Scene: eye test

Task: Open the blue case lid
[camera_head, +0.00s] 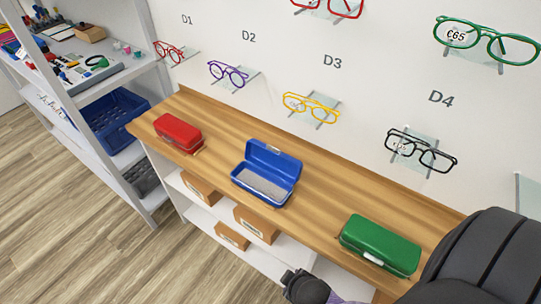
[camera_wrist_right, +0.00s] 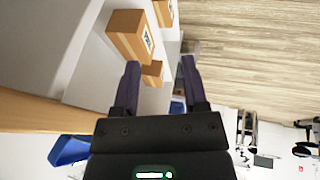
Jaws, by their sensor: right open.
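The blue case (camera_head: 267,172) stands on the wooden counter in the head view, between the red and green cases. Its lid (camera_head: 274,160) is raised and leans back, and the grey inside shows with nothing in it. My right gripper (camera_wrist_right: 159,64) is open and empty in the right wrist view, its two dark fingers apart. A blue piece at the lower left of that view (camera_wrist_right: 70,150) looks like part of the blue case. In the head view my right wrist is at the bottom edge, in front of the counter and apart from the blue case. My left gripper is not in view.
A closed red case (camera_head: 178,132) and a closed green case (camera_head: 381,245) stand on the counter (camera_head: 318,206). Glasses hang on the wall above. Cardboard boxes (camera_head: 257,223) sit on the shelves below. A shelf unit with a blue basket (camera_head: 112,122) stands left.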

